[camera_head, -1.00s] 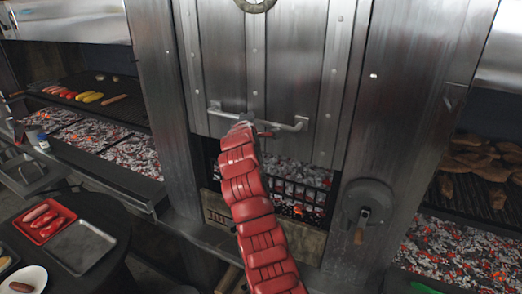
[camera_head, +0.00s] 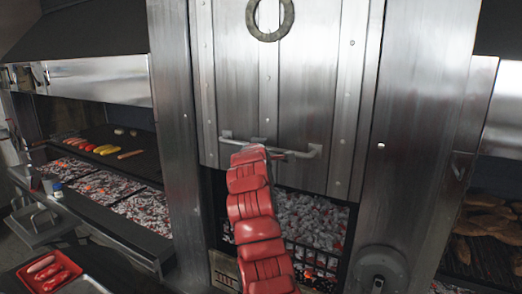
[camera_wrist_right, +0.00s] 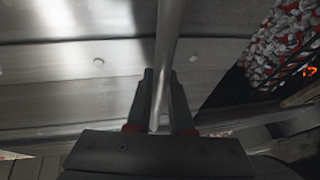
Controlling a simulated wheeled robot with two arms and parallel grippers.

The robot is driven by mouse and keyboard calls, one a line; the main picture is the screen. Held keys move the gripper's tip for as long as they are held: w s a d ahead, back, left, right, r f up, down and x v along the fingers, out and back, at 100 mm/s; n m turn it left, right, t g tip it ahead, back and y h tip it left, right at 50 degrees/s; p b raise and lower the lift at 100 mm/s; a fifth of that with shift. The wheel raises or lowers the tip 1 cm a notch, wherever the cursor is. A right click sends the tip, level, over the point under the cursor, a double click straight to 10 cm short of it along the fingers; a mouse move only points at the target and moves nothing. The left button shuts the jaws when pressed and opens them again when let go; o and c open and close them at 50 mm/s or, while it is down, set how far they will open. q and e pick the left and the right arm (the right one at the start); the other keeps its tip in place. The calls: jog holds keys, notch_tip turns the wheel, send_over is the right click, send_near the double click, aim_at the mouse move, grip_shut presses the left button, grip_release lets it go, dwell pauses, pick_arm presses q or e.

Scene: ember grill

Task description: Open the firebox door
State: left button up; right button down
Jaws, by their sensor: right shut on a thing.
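The firebox door (camera_head: 300,90) is a tall riveted steel panel in the middle of the head view. It is partly raised, with glowing coals (camera_head: 310,215) showing below its lower edge. A horizontal bar handle (camera_head: 300,154) runs across the door's lower part. My red right arm reaches up to the handle and hides part of it and of the opening. In the right wrist view the handle bar (camera_wrist_right: 168,50) passes between the two dark fingers of my right gripper (camera_wrist_right: 160,95), which is shut on it. My left gripper is not in view.
A steel post (camera_head: 178,130) stands left of the door and a wide steel panel (camera_head: 418,120) right of it. A round crank plate (camera_head: 380,268) is at lower right. Coal grills with food flank both sides. A red tray (camera_head: 48,270) with sausages is at lower left.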

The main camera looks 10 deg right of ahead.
jog(key=c, duration=0.8)
grip_release()
jog(key=shift+s+r, duration=0.1)
jog(key=shift+r, duration=0.1)
jog(key=shift+f, duration=0.1)
jog(key=shift+s+a+b, duration=0.1)
jog(key=shift+s+b, duration=0.25)
jog(key=b+v, duration=0.6)
jog(key=v, duration=1)
jog(key=shift+s+r, duration=0.2)
jog(key=shift+s, duration=0.15)
jog(key=shift+a, duration=0.1)
